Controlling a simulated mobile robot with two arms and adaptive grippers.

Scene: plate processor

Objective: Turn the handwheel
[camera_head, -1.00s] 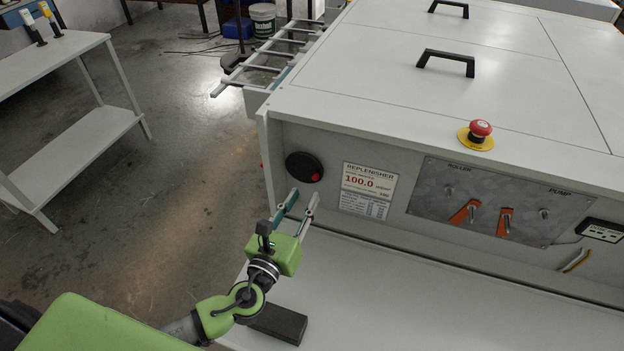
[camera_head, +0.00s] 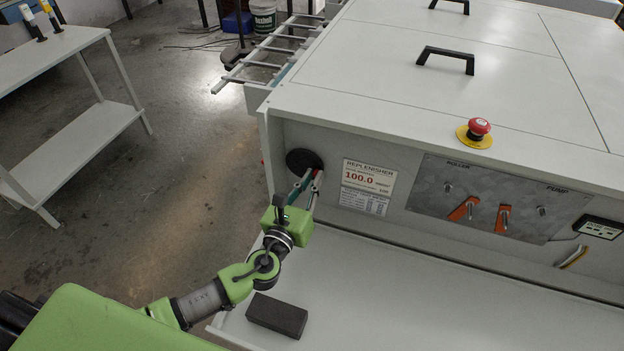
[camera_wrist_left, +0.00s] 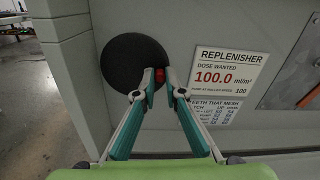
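The handwheel is a black disc (camera_head: 300,159) on the left part of the machine's front panel; it also shows in the left wrist view (camera_wrist_left: 125,58). A small red knob (camera_wrist_left: 159,75) sits near its right edge. My left gripper (camera_head: 312,176) points at the wheel's lower right edge. In the left wrist view its fingertips (camera_wrist_left: 160,78) stand on either side of the red knob, with a gap between them. The gripper looks open; contact with the knob cannot be told. My right gripper is not in view.
A replenisher label (camera_head: 367,187) is just right of the wheel. Farther right is a metal panel (camera_head: 430,200) with orange levers. A red stop button (camera_head: 479,128) is on top. A dark block (camera_head: 277,315) lies on the white ledge (camera_head: 400,300) below my gripper.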

